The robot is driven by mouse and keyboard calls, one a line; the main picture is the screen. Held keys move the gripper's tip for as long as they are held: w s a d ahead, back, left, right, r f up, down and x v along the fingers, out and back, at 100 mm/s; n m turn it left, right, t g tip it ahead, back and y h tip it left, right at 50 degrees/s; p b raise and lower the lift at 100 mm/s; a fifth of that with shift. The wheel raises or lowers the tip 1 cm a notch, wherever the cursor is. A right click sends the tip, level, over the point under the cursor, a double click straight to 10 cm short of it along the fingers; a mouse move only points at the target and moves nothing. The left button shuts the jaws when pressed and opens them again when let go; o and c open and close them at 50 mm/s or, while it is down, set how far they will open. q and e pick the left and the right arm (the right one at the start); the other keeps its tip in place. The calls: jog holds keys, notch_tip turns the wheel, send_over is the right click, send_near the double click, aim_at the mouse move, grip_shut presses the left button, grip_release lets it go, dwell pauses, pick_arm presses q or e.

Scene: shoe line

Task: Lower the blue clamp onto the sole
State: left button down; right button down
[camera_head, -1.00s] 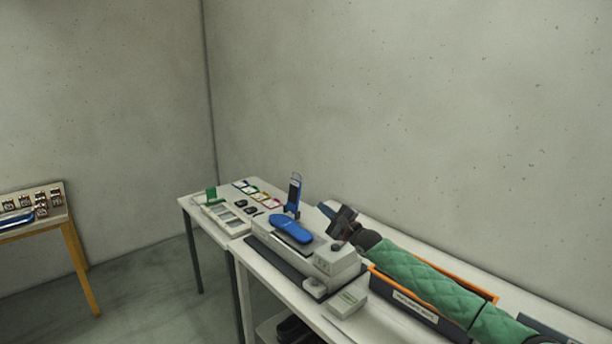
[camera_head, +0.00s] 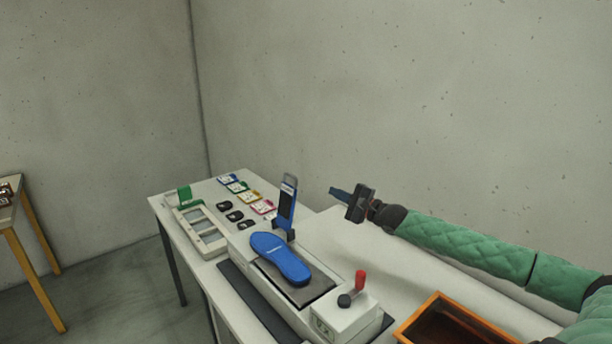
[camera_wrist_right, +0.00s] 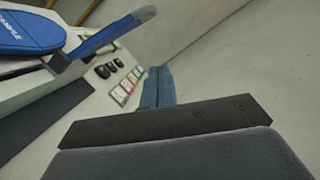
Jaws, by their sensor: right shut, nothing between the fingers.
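The blue clamp (camera_head: 287,203) stands raised at the back edge of the grey press machine, hinged at its foot. The blue sole (camera_head: 280,258) lies flat on the dark pad of the machine. In the right wrist view the sole (camera_wrist_right: 28,32) is at the upper left and the clamp (camera_wrist_right: 105,33) reaches up from beside it. My right gripper (camera_head: 338,192) is to the right of the raised clamp, apart from it, above the table's back part. Its blue fingers (camera_wrist_right: 157,88) are shut with nothing between them. My left gripper is out of view.
The machine's control box (camera_head: 346,318) carries a red lever (camera_head: 360,281) and a black knob. An orange-rimmed bin (camera_head: 403,332) stands at the lower right. Colored cards, black pieces and a white tray (camera_head: 222,247) lie at the left. Bare tabletop lies right of the machine.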

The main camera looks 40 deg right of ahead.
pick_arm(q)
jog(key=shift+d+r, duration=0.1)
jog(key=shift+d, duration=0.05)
pick_arm(e)
jog(key=shift+r, duration=0.15)
jog(key=shift+w, duration=0.1)
